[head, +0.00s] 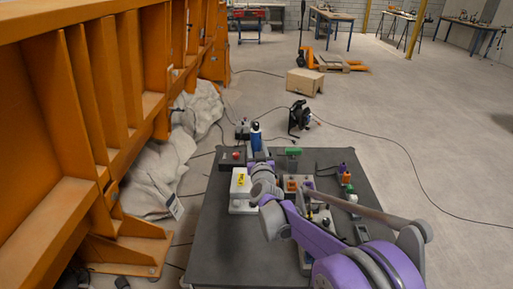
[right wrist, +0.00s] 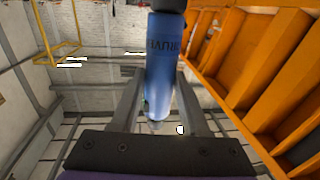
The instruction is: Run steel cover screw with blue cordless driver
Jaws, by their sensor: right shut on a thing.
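My right gripper (head: 259,157) is at the far left part of the dark table, its purple and grey arm coming in from the lower right. It is shut on the blue cordless driver (head: 256,138), which stands about upright. In the right wrist view the driver (right wrist: 162,65) is a blue cylinder with lettering and a dark end, between the two grey fingers. A pale block with a yellow part on top (head: 240,181) is left of my arm. I cannot make out the steel cover screw. My left gripper is not seen.
The dark tabletop (head: 215,240) is bare at front left. A red-and-black box (head: 231,158), a green-topped tool (head: 292,152) and an orange-topped bottle (head: 346,178) stand on it. My arm hides part of the middle. Orange steel framing (head: 120,90) rises at left.

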